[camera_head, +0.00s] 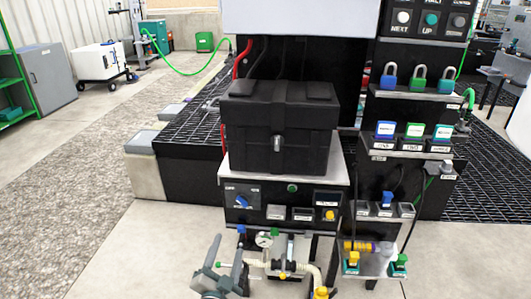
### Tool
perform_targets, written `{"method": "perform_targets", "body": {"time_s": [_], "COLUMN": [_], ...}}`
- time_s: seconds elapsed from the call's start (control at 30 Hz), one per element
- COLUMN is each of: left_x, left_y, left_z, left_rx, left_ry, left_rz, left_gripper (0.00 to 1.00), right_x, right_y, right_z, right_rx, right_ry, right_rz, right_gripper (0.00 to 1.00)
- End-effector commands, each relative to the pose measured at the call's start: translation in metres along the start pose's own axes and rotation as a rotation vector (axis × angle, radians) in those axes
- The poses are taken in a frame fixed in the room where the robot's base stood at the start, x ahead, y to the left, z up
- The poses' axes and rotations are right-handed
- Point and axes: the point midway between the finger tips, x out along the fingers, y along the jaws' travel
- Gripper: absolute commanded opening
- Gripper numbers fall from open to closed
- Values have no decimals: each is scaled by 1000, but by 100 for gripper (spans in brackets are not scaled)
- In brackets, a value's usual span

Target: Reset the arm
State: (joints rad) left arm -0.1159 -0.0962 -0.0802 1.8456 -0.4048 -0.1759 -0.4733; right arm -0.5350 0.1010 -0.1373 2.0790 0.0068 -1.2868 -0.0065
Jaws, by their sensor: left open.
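My left gripper (229,248) is at the bottom of the head view, left of centre. Its two grey fingers stand apart and point away from me, with nothing seen between them. It is just left of the manifold (284,266), with its pale pipe, round gauge (264,240) and coloured handles. I cannot tell whether the gripper touches it. The black tote (255,147), lid closed with a front latch, sits on the control cabinet (260,190) behind. My right gripper is not in view.
A black grated platform (185,135) lies behind. A white cart (98,60) stands far left. The floor at left (110,170) is clear.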

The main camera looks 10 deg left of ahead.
Motion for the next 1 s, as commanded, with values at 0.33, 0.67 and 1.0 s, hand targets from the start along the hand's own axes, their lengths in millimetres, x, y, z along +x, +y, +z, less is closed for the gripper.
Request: {"method": "perform_targets", "body": {"time_s": [0.33,0.67,1.0], "left_x": [-27,-143,-301], "left_y": [59,173,234], "left_z": [51,167,257], "left_rx": [-115,-360,-544], "left_ry": [-124,-469,-842], "left_rz": [153,422,568], "left_gripper": [55,55,55], "right_x": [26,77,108], "right_y": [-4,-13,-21], "right_z": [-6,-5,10], "right_rx": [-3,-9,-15], "right_ry": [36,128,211], "right_rz": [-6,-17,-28], "right_gripper": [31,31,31]}}
